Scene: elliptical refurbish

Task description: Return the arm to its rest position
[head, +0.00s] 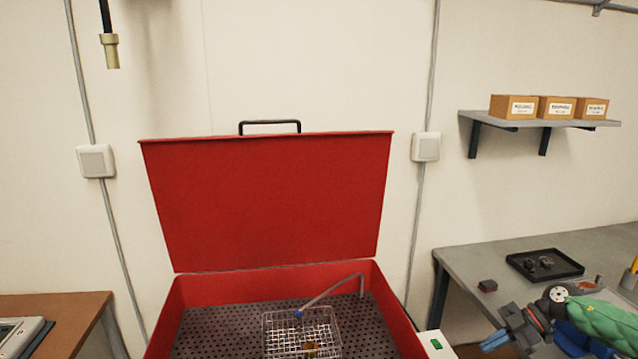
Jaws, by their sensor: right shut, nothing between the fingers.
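My right arm (600,320) comes in at the lower right corner, with a green sleeve-like cover. Its gripper (494,340) points left, in front of the grey bench and to the right of the red washer. The fingers are shut with nothing between them. My left arm and gripper are not in view.
A red parts washer (265,200) stands with its lid up. A wire basket (328,325) with a small brass-coloured part (311,348) sits inside near a bent spout (335,288). The grey bench (470,262) holds a black tray (560,267). A wooden table (60,305) stands left.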

